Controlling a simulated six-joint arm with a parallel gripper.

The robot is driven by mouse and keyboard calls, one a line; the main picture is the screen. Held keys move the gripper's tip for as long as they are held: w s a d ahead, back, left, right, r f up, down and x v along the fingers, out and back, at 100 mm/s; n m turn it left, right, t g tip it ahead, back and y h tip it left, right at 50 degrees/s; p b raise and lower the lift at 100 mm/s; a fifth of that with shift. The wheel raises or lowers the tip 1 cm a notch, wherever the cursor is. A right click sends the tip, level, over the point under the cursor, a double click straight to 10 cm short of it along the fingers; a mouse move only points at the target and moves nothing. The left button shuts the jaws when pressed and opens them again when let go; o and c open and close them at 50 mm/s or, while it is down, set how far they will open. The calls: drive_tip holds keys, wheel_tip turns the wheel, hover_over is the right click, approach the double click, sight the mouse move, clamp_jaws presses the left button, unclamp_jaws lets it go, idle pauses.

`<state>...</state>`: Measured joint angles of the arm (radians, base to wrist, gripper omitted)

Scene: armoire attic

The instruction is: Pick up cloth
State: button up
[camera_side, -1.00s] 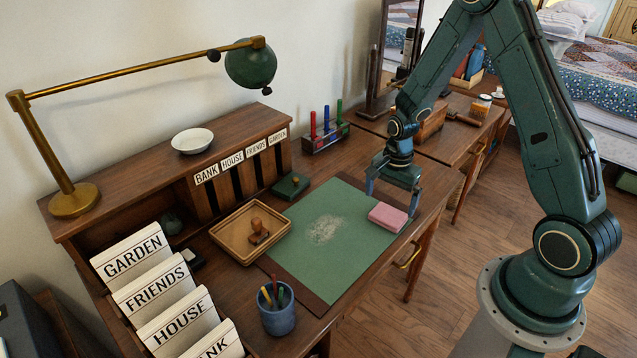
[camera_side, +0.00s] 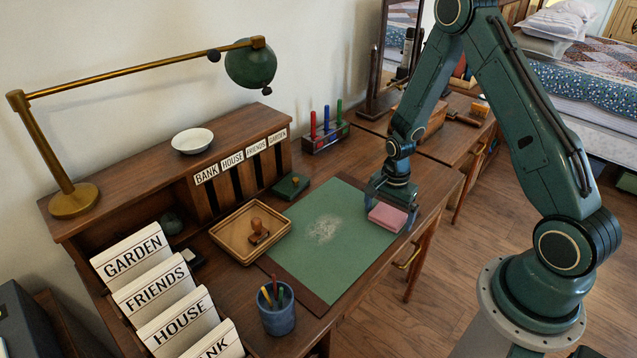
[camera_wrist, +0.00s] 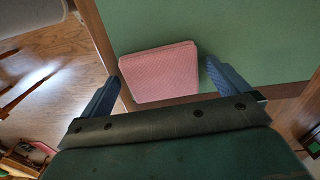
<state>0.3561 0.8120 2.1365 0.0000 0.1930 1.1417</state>
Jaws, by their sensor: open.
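The pink folded cloth (camera_side: 388,217) lies on the right edge of the green desk mat (camera_side: 345,262). In the wrist view the cloth (camera_wrist: 160,72) lies flat, ahead of and between the two fingers, nearer the right one. My gripper (camera_side: 393,208) is open and low over the desk, right at the cloth. In the wrist view its fingers (camera_wrist: 158,82) are spread wide with nothing held. I cannot tell whether a finger touches the cloth. A pale dusty patch (camera_side: 322,230) shows on the middle of the mat.
A wooden tray (camera_side: 226,241) with a stamp stands left of the mat. A blue pen cup (camera_side: 277,313) is at the front. A dark green box (camera_side: 291,186) and a rack of coloured tubes (camera_side: 326,140) are behind. A brass lamp (camera_side: 75,199) overhangs the left. Most of the mat is clear.

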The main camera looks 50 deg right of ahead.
sight(388, 215)
drive_tip(key=c, duration=0.9)
drive_tip(key=shift+r, duration=0.2)
wheel_tip(388, 215, up, 20)
drive_tip(key=shift+f, duration=0.15)
idle(0.4)
idle(0.3)
